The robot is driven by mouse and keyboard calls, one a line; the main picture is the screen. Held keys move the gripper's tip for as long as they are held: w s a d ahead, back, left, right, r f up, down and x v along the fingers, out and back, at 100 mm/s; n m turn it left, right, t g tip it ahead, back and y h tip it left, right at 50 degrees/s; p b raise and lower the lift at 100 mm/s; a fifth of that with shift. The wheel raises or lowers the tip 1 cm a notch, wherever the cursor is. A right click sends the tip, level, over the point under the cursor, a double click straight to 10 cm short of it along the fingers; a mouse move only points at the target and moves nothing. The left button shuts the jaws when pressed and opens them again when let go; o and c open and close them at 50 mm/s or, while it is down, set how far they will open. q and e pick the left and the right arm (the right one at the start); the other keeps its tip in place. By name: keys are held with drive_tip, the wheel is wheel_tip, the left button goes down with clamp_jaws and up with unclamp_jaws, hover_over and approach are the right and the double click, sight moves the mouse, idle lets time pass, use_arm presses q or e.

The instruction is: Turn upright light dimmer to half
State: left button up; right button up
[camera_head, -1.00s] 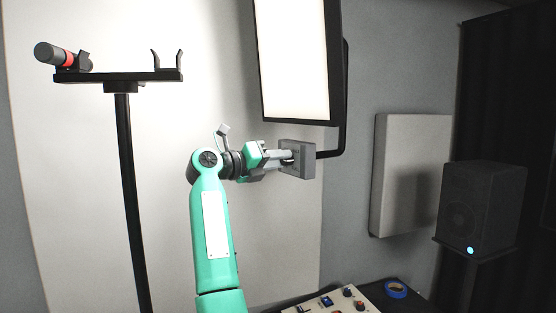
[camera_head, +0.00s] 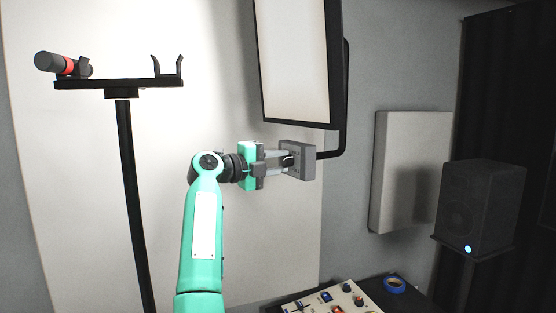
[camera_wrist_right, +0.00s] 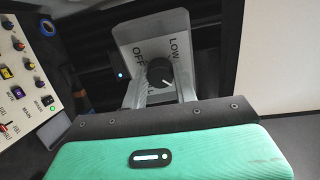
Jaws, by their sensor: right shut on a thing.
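The light dimmer is a grey box (camera_head: 299,160) below the lit panel (camera_head: 293,60). The wrist view shows its plate (camera_wrist_right: 180,33) with the words LOW and OFF and a third label mostly hidden. A black round knob (camera_wrist_right: 160,72) sits on it, with a white pointer mark toward the lower right of that picture. My right gripper (camera_head: 284,160) is shut on the knob, one finger on each side. The panel glows an even, soft white. My left gripper is not in view.
A black stand (camera_head: 120,84) with a red-and-grey cylinder (camera_head: 63,64) stands at left. A control panel (camera_head: 340,299) and blue tape roll (camera_head: 395,285) lie on the table below. A speaker (camera_head: 481,205) stands at right. Open space lies between stand and arm.

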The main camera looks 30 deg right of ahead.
drive_tip(key=shift+n, duration=0.3)
drive_tip(key=o, duration=1)
drive_tip(key=shift+w, duration=0.1)
drive_tip(key=shift+a+f+b, duration=0.15)
drive_tip(key=shift+a+b, duration=0.15)
drive_tip(key=shift+a, duration=0.2)
drive_tip(key=shift+a+b, duration=1.4)
drive_tip(key=shift+a, duration=1.85)
